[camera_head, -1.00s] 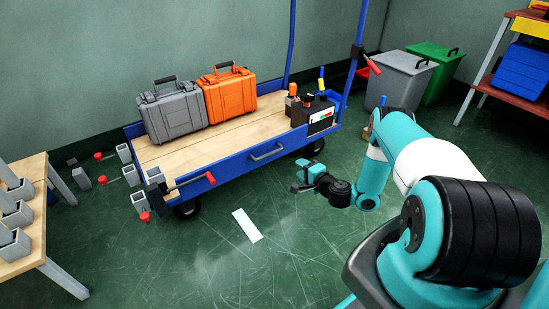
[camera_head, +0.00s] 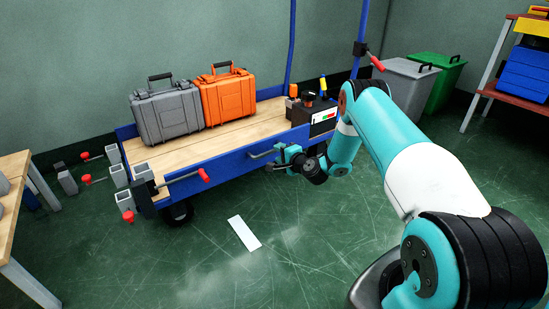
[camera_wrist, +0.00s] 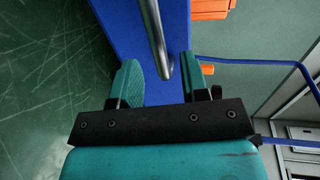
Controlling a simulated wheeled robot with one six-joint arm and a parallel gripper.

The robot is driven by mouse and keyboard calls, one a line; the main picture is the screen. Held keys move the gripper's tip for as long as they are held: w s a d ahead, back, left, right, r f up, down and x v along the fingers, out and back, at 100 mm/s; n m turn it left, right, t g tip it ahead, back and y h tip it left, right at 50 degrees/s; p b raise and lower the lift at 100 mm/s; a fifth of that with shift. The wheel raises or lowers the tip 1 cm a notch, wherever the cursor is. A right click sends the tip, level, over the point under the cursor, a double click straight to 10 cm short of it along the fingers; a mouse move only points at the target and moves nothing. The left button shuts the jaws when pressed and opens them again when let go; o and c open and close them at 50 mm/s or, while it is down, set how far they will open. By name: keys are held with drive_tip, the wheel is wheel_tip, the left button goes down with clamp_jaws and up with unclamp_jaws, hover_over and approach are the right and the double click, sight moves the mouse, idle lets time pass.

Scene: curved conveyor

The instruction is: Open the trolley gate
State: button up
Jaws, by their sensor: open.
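The trolley has a blue front gate panel (camera_head: 223,164) with a metal bar handle (camera_head: 262,154) near its middle. My gripper (camera_head: 277,161) is at the right end of this handle, in front of the panel. In the wrist view my gripper (camera_wrist: 160,83) is open. I cannot tell whether a finger touches the handle. A red-handled latch lever (camera_head: 202,175) sticks out at the gate's left end.
A grey case (camera_head: 167,115) and an orange case (camera_head: 228,100) stand on the trolley's wooden deck (camera_head: 190,150). A black box (camera_head: 322,120) stands at its right end. A white strip (camera_head: 244,234) lies on otherwise clear floor. A wooden table (camera_head: 12,225) is at left.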

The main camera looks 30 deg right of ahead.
drive_tip(key=shift+b+x, duration=0.65)
drive_tip(key=shift+x, duration=1.35)
clamp_jaws()
